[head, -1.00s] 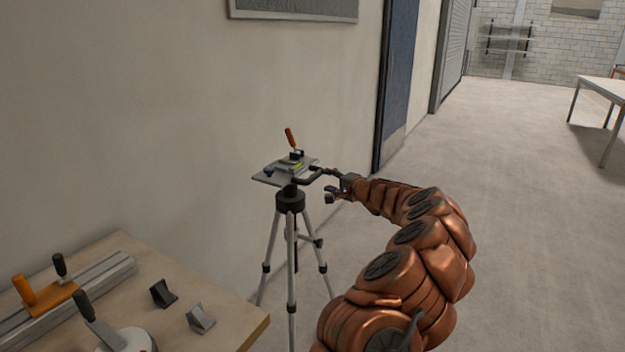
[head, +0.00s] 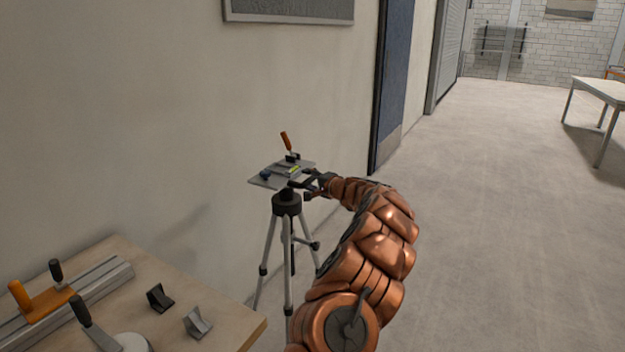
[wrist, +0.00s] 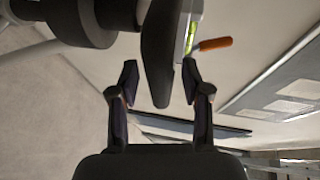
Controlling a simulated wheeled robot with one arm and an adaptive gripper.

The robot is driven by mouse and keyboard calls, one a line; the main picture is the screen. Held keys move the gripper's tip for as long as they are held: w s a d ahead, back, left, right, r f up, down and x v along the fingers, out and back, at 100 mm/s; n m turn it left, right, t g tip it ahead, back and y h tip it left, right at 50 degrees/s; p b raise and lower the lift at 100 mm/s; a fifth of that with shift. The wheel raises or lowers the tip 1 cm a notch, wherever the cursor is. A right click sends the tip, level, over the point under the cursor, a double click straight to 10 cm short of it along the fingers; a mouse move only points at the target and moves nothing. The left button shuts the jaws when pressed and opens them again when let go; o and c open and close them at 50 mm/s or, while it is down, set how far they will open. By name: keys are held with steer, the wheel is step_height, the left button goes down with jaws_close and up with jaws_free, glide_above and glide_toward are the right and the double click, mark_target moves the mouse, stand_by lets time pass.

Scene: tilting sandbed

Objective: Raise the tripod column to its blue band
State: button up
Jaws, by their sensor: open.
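The tripod (head: 288,240) stands upright on the floor beside the wall, with a dark collar (head: 287,203) at the top of its legs. My gripper (head: 312,184) is at the right side of the head. In the wrist view my gripper (wrist: 160,80) is open, its fingers on either side of a dark part (wrist: 158,60) of the tripod head; contact cannot be told. The orange handle (wrist: 215,44) shows beyond. I see no blue band.
Open floor (head: 500,230) lies to the right. A white table (head: 600,90) stands far right.

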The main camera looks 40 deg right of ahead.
steer(key=shift+w, duration=0.1)
jaws_close()
stand_by(0.4)
